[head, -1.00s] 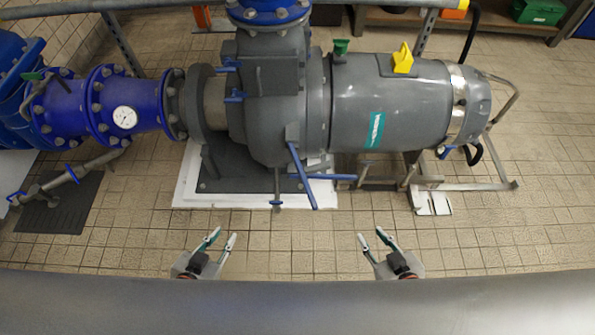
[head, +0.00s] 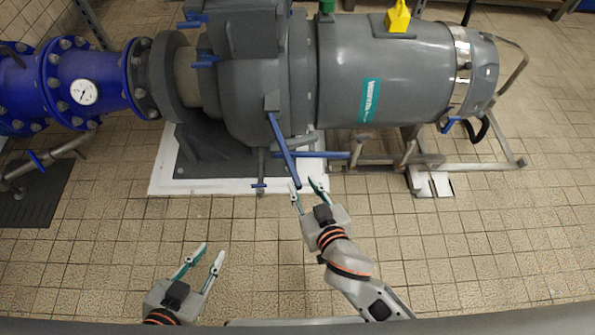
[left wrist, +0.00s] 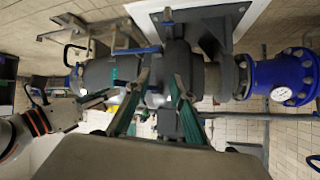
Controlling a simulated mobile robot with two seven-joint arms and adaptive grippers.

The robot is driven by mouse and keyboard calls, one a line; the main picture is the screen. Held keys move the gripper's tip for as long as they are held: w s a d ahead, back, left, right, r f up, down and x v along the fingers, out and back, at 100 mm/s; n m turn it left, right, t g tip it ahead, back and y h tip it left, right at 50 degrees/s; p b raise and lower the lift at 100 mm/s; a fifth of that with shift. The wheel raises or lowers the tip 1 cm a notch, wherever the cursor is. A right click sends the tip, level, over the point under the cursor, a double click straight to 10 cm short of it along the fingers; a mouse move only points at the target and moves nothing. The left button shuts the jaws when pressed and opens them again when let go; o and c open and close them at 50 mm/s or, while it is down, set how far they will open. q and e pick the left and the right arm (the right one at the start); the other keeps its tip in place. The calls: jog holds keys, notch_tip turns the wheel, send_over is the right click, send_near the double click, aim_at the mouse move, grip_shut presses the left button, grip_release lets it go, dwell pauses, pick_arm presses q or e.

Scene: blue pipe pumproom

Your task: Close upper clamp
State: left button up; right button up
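The grey pump (head: 262,95) carries several blue handles; I cannot tell which is the upper clamp. A long blue lever (head: 284,155) slants down its front. A second blue lever (head: 325,155) lies nearly level across it. Two short blue handles (head: 206,60) sit at the upper left of the housing. My right gripper (head: 305,187) is open and empty at the slanted lever's lower end; I cannot tell whether they touch. My left gripper (head: 209,256) is open and empty over the floor, apart from the pump. Its spread fingers also show in the left wrist view (left wrist: 158,78).
The blue pipe with a gauge (head: 84,92) is at the left. The grey motor (head: 390,75) and its metal frame (head: 470,170) extend right. A white-edged base (head: 225,186) lies under the pump. Tiled floor in front is free.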

aim_at(295, 174)
jog(key=shift+w+a+f, duration=0.1)
jog(key=shift+w+a, duration=0.15)
jog(key=shift+w, duration=0.1)
jog(key=b+x, duration=0.1)
jog(key=x, duration=0.4)
jog(key=shift+w+a+f, duration=0.15)
jog(key=shift+w+f, duration=0.05)
jog(key=shift+w+a+f+b, duration=0.1)
jog(key=shift+w+f+b, duration=0.05)
jog(key=shift+w+b, duration=0.2)
jog(key=shift+w+a+f, duration=0.1)
jog(key=shift+w+a, duration=0.05)
jog(key=shift+w, duration=0.35)
pick_arm(q)
jog(key=shift+w+d+r+h, duration=0.15)
jog(key=shift+w+d+r, duration=0.1)
jog(key=shift+d, duration=0.2)
jog(key=shift+w+d+r+h, duration=0.1)
jog(key=shift+d+r+h, duration=0.1)
jog(key=shift+d, duration=0.25)
jog(key=shift+s+f, duration=0.1)
jog(key=shift+f, duration=0.05)
pick_arm(e)
grip_shut()
